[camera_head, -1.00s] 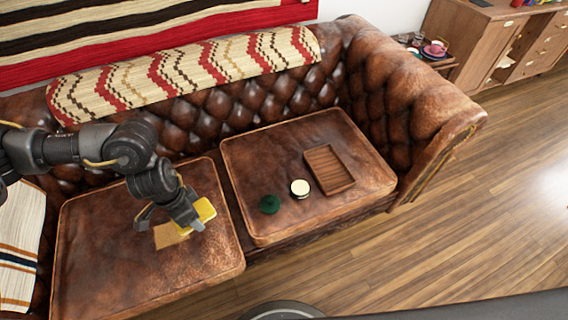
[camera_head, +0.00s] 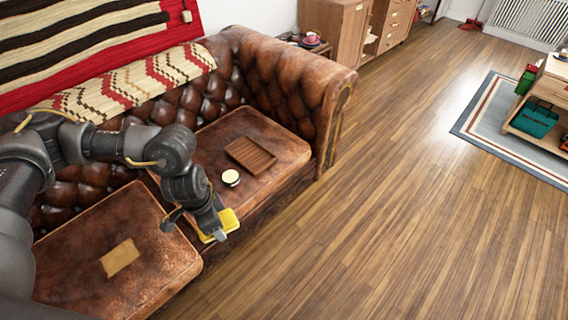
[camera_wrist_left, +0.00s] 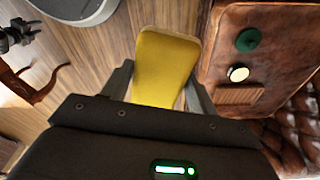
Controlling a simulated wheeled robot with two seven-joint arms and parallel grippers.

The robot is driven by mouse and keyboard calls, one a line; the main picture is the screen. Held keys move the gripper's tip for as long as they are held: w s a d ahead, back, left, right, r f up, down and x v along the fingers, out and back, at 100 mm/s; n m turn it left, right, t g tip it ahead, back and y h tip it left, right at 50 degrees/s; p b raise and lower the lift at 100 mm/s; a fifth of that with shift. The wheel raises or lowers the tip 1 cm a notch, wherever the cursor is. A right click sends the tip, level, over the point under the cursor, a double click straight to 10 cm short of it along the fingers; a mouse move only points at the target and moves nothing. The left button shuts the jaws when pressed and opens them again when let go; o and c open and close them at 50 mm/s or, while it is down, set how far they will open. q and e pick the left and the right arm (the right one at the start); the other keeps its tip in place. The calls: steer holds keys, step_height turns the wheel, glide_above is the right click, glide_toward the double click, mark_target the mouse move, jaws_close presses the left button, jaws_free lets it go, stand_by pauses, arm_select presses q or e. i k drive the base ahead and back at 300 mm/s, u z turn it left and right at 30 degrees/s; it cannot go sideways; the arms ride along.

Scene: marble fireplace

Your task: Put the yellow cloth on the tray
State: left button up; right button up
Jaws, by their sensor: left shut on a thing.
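The yellow cloth (camera_head: 231,219) is gripped by my left gripper (camera_head: 212,226) and held in the air near the front edge of the right seat cushion. In the left wrist view the cloth (camera_wrist_left: 166,65) looks flat and stiff, between the two fingers of my left gripper (camera_wrist_left: 160,88). The tray (camera_head: 251,155) is a brown wooden ribbed rectangle on the right seat cushion, empty, farther back than the gripper. Part of the tray (camera_wrist_left: 240,96) also shows in the left wrist view. The cloth is apart from the tray.
A round cream-topped item (camera_head: 231,177) sits close beside the tray. A dark green item (camera_wrist_left: 248,40) lies near it on the cushion. A tan square (camera_head: 120,258) lies on the left cushion (camera_head: 75,240). The sofa backrest and armrest (camera_head: 300,85) border the tray's cushion.

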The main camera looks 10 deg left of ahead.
mark_target(250, 155)
steer(key=z, duration=0.4)
steer(key=i, duration=0.55)
steer(key=z, duration=0.6)
steer(key=i, duration=1.2)
steer(key=u, duration=0.8)
steer(key=i, duration=0.8)
steer(key=u, duration=1.1)
steer(key=i, duration=0.25)
steer(key=u, duration=0.2)
